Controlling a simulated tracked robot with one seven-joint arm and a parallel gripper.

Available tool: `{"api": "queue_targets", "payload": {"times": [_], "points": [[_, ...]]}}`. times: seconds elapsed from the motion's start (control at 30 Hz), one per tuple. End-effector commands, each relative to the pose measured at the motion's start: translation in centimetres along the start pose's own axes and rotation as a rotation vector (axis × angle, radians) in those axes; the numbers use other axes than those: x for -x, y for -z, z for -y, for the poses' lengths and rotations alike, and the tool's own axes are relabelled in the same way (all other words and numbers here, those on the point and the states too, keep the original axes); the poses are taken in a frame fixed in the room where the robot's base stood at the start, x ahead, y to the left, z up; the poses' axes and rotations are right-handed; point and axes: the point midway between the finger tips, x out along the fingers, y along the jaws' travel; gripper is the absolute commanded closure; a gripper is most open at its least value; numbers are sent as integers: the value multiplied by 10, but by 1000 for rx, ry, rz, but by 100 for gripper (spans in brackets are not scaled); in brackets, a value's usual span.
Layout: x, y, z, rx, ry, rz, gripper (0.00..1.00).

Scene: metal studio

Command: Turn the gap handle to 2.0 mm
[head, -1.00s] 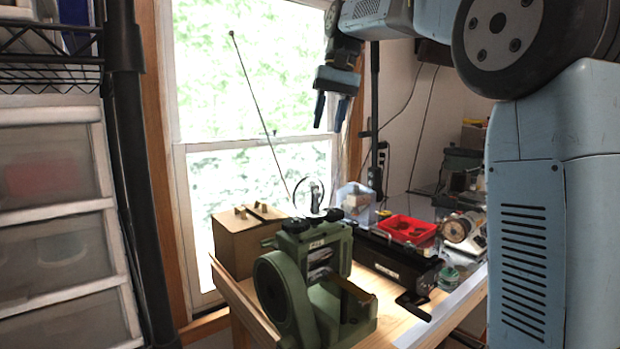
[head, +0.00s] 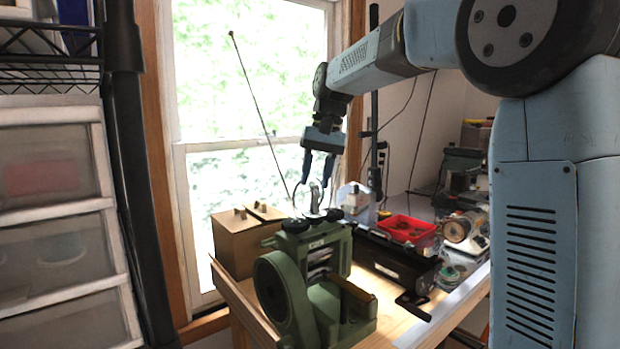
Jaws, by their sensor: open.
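The green rolling mill (head: 283,293) stands at the front of the wooden bench, with dark knobs on its top. A thin curved metal piece (head: 315,196), which looks like the gap handle, rises above the mill top. Any scale or gap reading is too small to read. My gripper (head: 315,183) points down over the mill with its two blue fingers apart and empty. Its fingertips are close to the top of the curved piece. I cannot tell whether they stand around it or in front of or behind it, or whether they touch.
A brown box (head: 243,242) stands left of the mill. A black device (head: 395,262) and a red tray (head: 407,230) lie to the right. A drawer unit (head: 60,230) fills the left side. The window (head: 245,110) is behind the bench.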

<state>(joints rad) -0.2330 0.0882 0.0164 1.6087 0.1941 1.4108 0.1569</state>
Motion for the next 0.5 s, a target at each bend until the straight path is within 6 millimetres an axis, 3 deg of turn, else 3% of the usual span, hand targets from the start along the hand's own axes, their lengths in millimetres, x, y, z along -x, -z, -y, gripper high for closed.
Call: {"api": "queue_targets", "payload": {"times": [0.4, 0.5], "points": [[-7, 0, 0, 0, 0, 1, 59], [-7, 0, 0, 0, 0, 1, 69]]}}
